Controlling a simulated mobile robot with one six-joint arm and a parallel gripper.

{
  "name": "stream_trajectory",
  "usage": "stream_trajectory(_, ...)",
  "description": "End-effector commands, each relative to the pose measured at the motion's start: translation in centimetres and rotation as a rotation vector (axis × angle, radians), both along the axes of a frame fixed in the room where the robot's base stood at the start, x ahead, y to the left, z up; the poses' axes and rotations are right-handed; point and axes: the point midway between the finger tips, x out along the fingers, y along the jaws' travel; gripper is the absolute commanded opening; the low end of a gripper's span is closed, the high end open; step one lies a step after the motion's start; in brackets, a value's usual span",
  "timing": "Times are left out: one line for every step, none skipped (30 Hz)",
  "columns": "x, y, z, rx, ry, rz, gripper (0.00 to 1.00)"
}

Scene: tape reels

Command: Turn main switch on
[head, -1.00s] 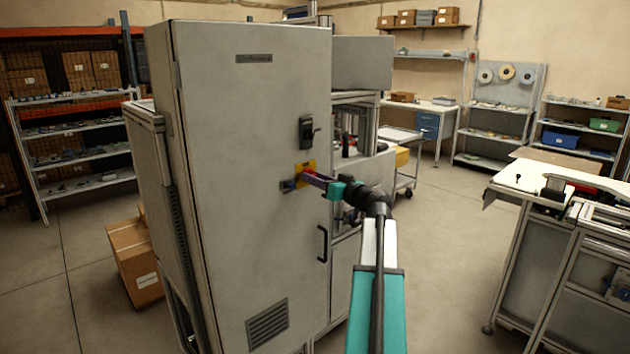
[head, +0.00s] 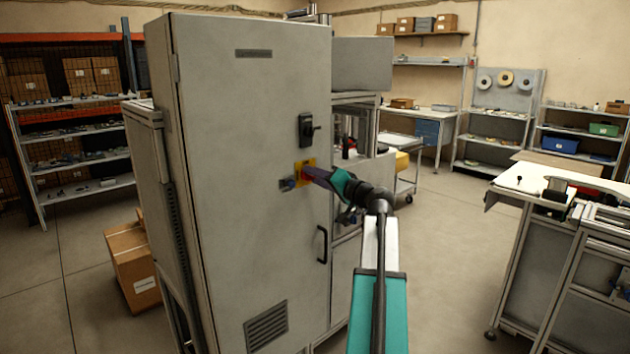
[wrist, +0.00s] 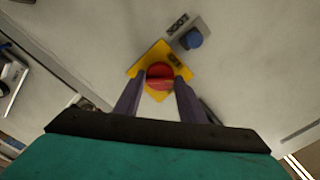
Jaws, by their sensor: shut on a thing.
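The main switch (wrist: 160,77) is a red rotary knob on a yellow plate (wrist: 176,59) on the cabinet door. In the head view the yellow plate (head: 299,180) shows at mid-height on the door, with the knob mostly hidden by my gripper (head: 313,174). In the wrist view my gripper (wrist: 160,85) is shut on the red knob, with one dark finger on each side of it. The wrist view looks rolled against the head view, with the plate tilted. Which position the knob is in cannot be read.
A blue button (wrist: 193,39) on a grey label plate sits beside the yellow plate. A black handle (head: 306,130) is above it and a door pull (head: 322,244) below. The grey cabinet (head: 240,110) fills the middle. A workbench (head: 540,190) stands right, with free floor between.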

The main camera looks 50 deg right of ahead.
Motion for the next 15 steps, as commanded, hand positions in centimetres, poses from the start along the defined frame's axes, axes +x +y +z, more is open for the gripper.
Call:
stream_trajectory(0.0,0.01,-0.06,0.039,-0.002,0.001,0.14)
stream_trajectory(0.0,0.0,-0.05,0.064,-0.003,0.0,0.14)
stream_trajectory(0.0,0.0,-0.04,0.1,-0.006,0.0,0.14)
stream_trajectory(0.0,0.0,-0.03,0.126,-0.008,0.0,0.14)
stream_trajectory(0.0,0.0,-0.02,0.153,-0.01,0.0,0.14)
stream_trajectory(0.0,-0.01,-0.01,0.188,-0.012,0.0,0.14)
stream_trajectory(0.0,-0.01,-0.01,0.215,-0.014,0.0,0.14)
stream_trajectory(0.0,-0.01,0.01,0.242,-0.016,0.0,0.14)
stream_trajectory(-0.01,-0.01,0.01,0.278,-0.019,0.0,0.14)
stream_trajectory(0.0,-0.01,0.02,0.306,-0.021,0.0,0.14)
stream_trajectory(0.0,-0.02,0.03,0.334,-0.023,0.0,0.14)
stream_trajectory(0.0,-0.01,0.03,0.371,-0.025,0.0,0.14)
stream_trajectory(0.0,-0.01,0.03,0.399,-0.027,0.0,0.14)
stream_trajectory(0.0,-0.02,0.04,0.427,-0.03,-0.001,0.14)
stream_trajectory(0.0,-0.02,0.04,0.465,-0.033,-0.001,0.14)
